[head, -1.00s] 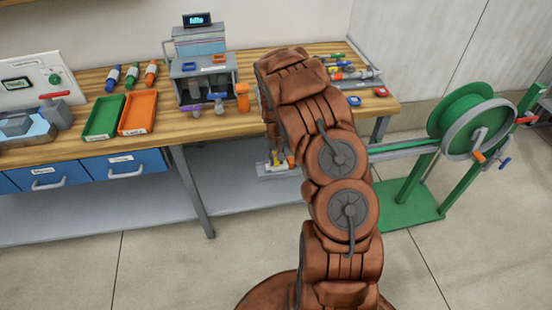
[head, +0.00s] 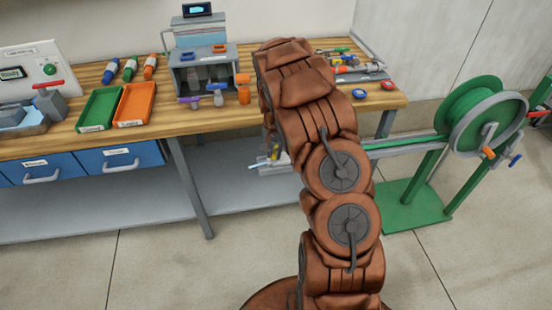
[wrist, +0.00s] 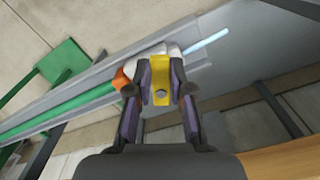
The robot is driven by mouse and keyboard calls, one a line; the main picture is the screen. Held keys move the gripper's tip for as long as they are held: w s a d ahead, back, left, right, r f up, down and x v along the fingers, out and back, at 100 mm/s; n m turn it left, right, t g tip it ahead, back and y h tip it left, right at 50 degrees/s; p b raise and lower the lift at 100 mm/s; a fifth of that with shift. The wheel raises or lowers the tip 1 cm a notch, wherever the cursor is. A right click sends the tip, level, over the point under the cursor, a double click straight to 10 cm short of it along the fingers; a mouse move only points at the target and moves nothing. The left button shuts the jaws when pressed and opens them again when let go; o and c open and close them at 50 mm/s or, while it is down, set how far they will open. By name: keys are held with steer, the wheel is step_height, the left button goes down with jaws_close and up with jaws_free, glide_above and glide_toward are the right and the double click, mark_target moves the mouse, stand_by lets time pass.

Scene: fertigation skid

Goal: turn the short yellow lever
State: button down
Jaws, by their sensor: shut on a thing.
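The short yellow lever (wrist: 159,82) sits between my fingertips in the wrist view, with a round hole or pin in its middle. My gripper (wrist: 160,85) is shut on it, one dark finger on each side. Behind the lever is a white fitting (wrist: 146,54) with an orange ring (wrist: 124,76) at its left. In the head view the lever shows as a small yellow patch (head: 275,152) below the bench's front edge, left of my arm. My arm hides most of the gripper there.
A green hose (wrist: 70,114) lies in a grey channel, and a pale blue rod (wrist: 206,43) sticks out beyond the fitting. The wooden bench (head: 200,128) stands close by, with a grey leg (head: 190,188). The green hose reel (head: 475,108) stands to the right.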

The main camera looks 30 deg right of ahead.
steer(key=m+b, duration=0.1)
steer(key=m, duration=0.1)
steer(key=w+m+b, duration=0.1)
steer(key=shift+a+f+m+b, duration=0.15)
steer(key=shift+a+m+b, duration=0.15)
steer(key=shift+m, duration=0.1)
steer(key=m, duration=0.1)
steer(key=m+b, duration=0.1)
steer(key=shift+w+m, duration=0.3)
steer(key=shift+w, duration=0.05)
steer(key=shift+w+r+m+b, duration=0.1)
steer(key=shift+w+m+b, duration=0.25)
steer(key=shift+m, duration=0.7)
steer(key=shift+w+r+m+b, duration=0.15)
steer(key=shift+m+b, duration=0.25)
steer(key=shift+m, duration=0.7)
steer(key=shift+w+f+m+b, duration=0.1)
steer(key=shift+w+m+b, duration=0.25)
steer(key=shift+m, duration=0.7)
steer(key=shift+d, duration=0.1)
steer(key=c, duration=1)
jaws_free()
steer(key=shift+c, duration=0.2)
steer(key=shift+r, duration=0.1)
step_height(320, 180, up, 12)
